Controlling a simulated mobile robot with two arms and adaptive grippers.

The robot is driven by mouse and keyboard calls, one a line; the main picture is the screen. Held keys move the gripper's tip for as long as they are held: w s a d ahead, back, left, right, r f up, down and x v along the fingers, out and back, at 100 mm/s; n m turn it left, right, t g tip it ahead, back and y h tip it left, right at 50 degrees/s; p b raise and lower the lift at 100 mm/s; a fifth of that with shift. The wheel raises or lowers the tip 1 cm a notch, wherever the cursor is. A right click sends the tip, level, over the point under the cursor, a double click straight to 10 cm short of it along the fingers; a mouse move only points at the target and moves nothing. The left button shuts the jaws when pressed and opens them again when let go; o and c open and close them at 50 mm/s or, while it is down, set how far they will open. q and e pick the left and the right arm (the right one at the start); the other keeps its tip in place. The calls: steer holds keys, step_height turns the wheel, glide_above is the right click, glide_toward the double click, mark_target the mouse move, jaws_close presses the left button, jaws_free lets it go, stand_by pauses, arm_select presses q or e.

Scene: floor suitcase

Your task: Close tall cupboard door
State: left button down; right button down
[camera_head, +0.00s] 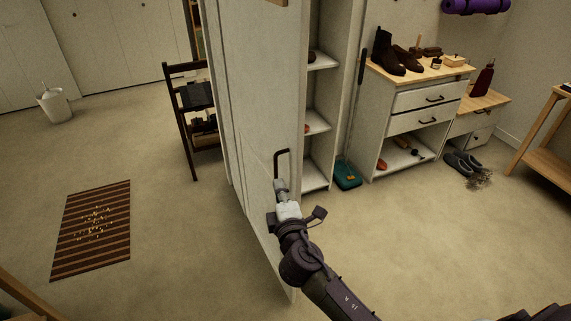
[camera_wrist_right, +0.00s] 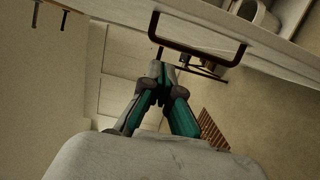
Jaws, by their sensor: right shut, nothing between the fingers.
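The tall cupboard door (camera_head: 254,100) is white and stands open, swung out into the room. Its dark bow handle (camera_head: 281,154) is near the door's right edge and also shows in the right wrist view (camera_wrist_right: 198,54). The cupboard's shelves (camera_head: 316,127) show open to the right of the door. My right gripper (camera_head: 279,182) is just below the handle, close to the door face. In the wrist view its fingertips (camera_wrist_right: 158,68) are together and empty, near one end of the handle bar. I cannot tell whether they touch it. My left gripper is out of view.
A white drawer cabinet (camera_head: 427,97) with boots on top stands right of the cupboard. A teal dustpan (camera_head: 347,175) lies by the cupboard's foot. A dark chair (camera_head: 187,110) is behind the door. A striped mat (camera_head: 92,255) lies left. The floor right of the door is mostly clear.

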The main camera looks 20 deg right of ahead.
mark_target(275, 168)
steer(key=w, duration=0.3)
steer(key=w+d, duration=0.1)
steer(key=w, duration=0.3)
steer(key=shift+w+d+p, duration=0.15)
steer(key=shift+d+p, duration=0.05)
steer(key=shift+p, duration=0.2)
steer(key=shift+d+p, duration=0.5)
steer(key=shift+d, duration=1.35)
